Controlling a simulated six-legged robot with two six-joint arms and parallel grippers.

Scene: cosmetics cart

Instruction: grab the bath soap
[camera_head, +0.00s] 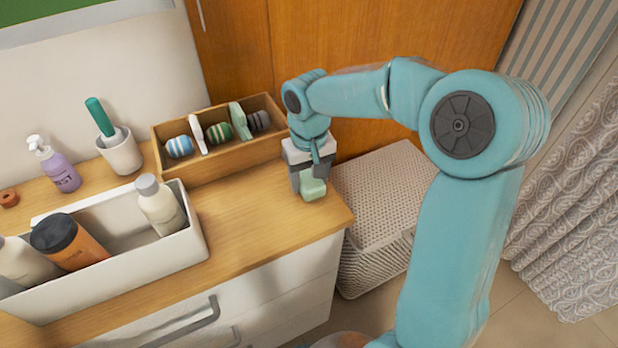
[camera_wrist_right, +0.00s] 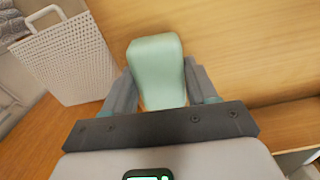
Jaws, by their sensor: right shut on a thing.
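The bath soap (camera_head: 312,186) is a pale green block at the right end of the wooden counter. My right gripper (camera_head: 307,183) is over it, pointing down, with its fingers on either side of the soap. In the right wrist view the soap (camera_wrist_right: 156,68) sits between the two grey fingers (camera_wrist_right: 158,92), and they are shut on it. Its lower part is hidden in the head view, so I cannot tell whether it touches the counter. My left gripper is not in view.
A wooden divided box (camera_head: 215,166) with rolled cloths stands behind, left of my right gripper. A white bin (camera_head: 150,262) with bottles is at the front left. A woven basket (camera_head: 385,200) stands right of the counter. Bare counter (camera_head: 250,215) lies between bin and gripper.

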